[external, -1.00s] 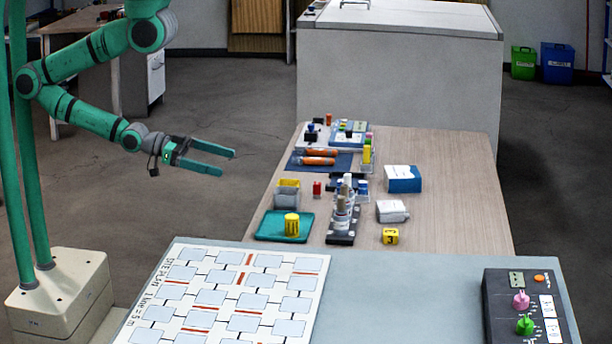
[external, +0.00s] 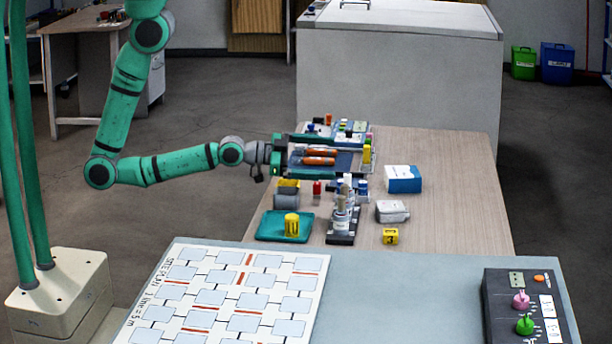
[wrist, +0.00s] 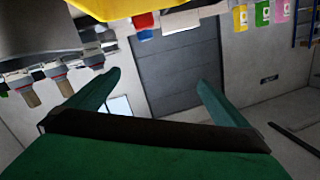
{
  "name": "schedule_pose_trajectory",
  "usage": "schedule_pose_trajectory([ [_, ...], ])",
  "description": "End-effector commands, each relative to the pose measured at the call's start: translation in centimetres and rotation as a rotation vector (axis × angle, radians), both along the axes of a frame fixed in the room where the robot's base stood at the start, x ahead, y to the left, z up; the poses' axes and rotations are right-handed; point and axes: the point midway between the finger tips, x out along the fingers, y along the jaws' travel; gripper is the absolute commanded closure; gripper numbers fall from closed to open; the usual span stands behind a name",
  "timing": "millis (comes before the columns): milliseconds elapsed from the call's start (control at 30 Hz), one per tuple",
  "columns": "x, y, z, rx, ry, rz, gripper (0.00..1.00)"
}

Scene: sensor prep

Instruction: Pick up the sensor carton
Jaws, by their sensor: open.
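A white and blue box (external: 403,179), the most carton-like thing in view, stands on the right part of the wooden table. A smaller white box (external: 392,211) lies nearer the front; I cannot read which one is the sensor carton. My gripper (external: 322,157) is open at the table's left side, by the orange-handled tools on the dark mat, left of and apart from both boxes. In the wrist view, the green fingers (wrist: 153,88) are spread with nothing between them. Neither box can be clearly made out there.
Several bottles in a dark rack (external: 342,228) stand mid-table, between my gripper's side and the small white box. A teal tray (external: 262,231) with a yellow cylinder is front left. The table's right side is clear.

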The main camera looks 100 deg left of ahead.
Motion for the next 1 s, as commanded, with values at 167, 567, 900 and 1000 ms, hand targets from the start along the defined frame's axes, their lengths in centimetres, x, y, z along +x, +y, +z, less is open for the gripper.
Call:
schedule_pose_trajectory([
  [167, 5.3, 3.1, 0.7, -0.021, 0.026, 0.030, 0.00],
  [567, 12.2, 8.4, -2.7, -0.374, 0.203, 0.099, 0.00],
  [900, 15.6, 9.3, -4.5, -0.427, 0.230, 0.109, 0.00],
  [1000, 16.7, 9.5, -4.9, -0.425, 0.228, 0.109, 0.00],
])
